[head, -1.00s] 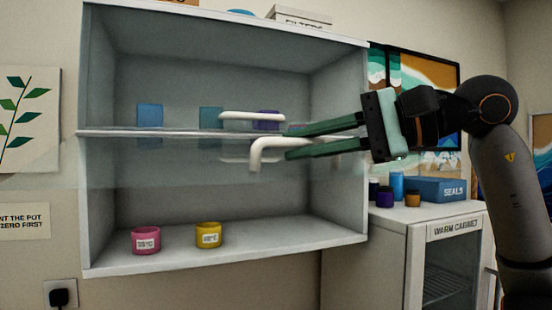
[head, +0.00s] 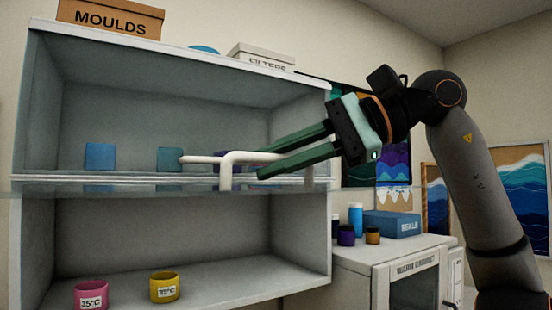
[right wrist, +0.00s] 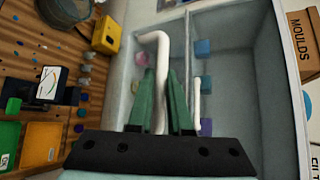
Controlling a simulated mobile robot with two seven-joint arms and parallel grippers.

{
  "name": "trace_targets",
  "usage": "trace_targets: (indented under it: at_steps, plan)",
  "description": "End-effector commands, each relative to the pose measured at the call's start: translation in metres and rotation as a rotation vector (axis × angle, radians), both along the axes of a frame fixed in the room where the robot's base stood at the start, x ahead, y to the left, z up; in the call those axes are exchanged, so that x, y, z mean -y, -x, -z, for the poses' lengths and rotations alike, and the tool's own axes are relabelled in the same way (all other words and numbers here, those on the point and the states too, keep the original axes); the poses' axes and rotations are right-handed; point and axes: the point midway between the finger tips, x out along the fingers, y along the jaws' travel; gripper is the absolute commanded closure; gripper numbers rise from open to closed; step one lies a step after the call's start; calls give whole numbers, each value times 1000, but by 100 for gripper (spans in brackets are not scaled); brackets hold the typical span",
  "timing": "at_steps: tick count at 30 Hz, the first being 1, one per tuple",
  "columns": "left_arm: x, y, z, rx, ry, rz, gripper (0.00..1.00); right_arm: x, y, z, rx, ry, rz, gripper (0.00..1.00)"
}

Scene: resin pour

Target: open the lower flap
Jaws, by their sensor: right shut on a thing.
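The lower flap (head: 120,189) is a clear pane, seen almost edge-on in the head view. It stands out from the cabinet at about the height of the middle shelf, and the lower compartment below it is uncovered. Its white bar handle (head: 226,174) rises from the pane. My right gripper (head: 256,164) is shut on this handle, coming in from the right. In the right wrist view the handle (right wrist: 162,60) runs between the two green fingers. The upper flap's white handle (head: 197,159) shows just behind it. My left gripper is out of view.
A pink pot (head: 91,295) and a yellow pot (head: 165,287) stand in the lower compartment. Blue (head: 100,157) and teal (head: 170,159) pieces sit on the upper shelf. The warm cabinet (head: 385,256), with a SEALS box (head: 392,223) and jars on top, stands right.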

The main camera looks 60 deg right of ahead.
Motion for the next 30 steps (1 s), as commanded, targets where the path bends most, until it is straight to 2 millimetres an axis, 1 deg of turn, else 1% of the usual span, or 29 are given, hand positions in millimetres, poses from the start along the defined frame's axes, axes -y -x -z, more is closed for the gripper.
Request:
trace_targets:
  at_steps: [1, 2, 9, 10, 17, 20, 23, 26, 30]
  plan:
    - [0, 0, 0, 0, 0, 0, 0, 1, -1, 0, -1, 1, 2, 100]
    - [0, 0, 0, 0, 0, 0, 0, 1, -1, 0, -1, 1, 2, 82]
    - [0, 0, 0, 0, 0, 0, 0, 0, -1, 0, 0, 0, 1, 55]
    - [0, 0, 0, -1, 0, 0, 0, 0, 0, 0, 0, 0, 1, 53]
    - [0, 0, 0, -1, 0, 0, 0, 0, 0, 0, 0, 0, 0, 53]
    - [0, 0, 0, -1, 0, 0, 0, 1, 4, -2, 2, 0, 1, 53]
    - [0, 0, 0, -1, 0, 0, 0, 5, 14, -6, 2, -1, 1, 53]
    - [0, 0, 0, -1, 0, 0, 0, 10, 31, -13, 5, -1, 3, 53]
    - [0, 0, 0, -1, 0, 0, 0, 19, 61, -24, 4, -2, 3, 53]
